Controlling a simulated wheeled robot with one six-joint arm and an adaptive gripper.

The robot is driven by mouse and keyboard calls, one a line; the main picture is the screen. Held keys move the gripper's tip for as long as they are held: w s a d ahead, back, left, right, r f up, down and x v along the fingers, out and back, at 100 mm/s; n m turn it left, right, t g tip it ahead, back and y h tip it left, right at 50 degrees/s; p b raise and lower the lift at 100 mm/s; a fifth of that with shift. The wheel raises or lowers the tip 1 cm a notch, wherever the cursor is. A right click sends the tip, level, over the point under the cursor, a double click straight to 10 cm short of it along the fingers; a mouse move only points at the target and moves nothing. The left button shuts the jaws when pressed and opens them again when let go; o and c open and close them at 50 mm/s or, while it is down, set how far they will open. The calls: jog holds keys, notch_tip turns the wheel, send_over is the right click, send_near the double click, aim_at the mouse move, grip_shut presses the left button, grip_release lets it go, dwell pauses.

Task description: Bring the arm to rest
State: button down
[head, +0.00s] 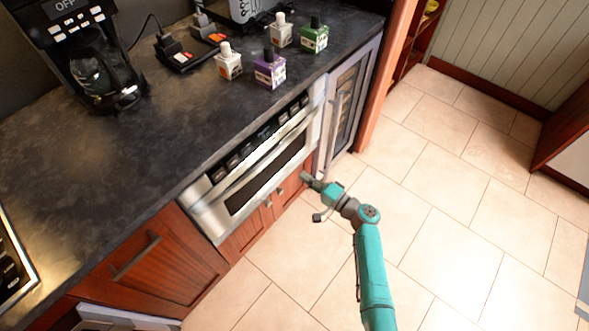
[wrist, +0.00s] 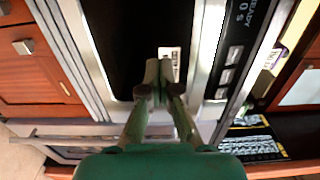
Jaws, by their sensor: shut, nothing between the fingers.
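My gripper (head: 306,177) is at the end of my teal arm, in front of the cabinets and near the right end of the microwave drawer. In the wrist view its two fingers (wrist: 160,68) are together at the tips with nothing between them. The microwave drawer (head: 222,206) has a steel front with a dark window and looks shut, set under the counter. In the wrist view its dark window (wrist: 130,35) lies behind the fingers, with a small white label beside the tips. Whether the fingers touch the front cannot be told.
The dark counter (head: 120,160) bears a coffee maker (head: 95,75) and several small bottles, among them a purple one (head: 269,70) and a green one (head: 314,38). A glass-fronted cooler (head: 345,105) stands right of the drawer. The tiled floor (head: 450,200) to the right is clear.

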jog(key=shift+v, duration=1.25)
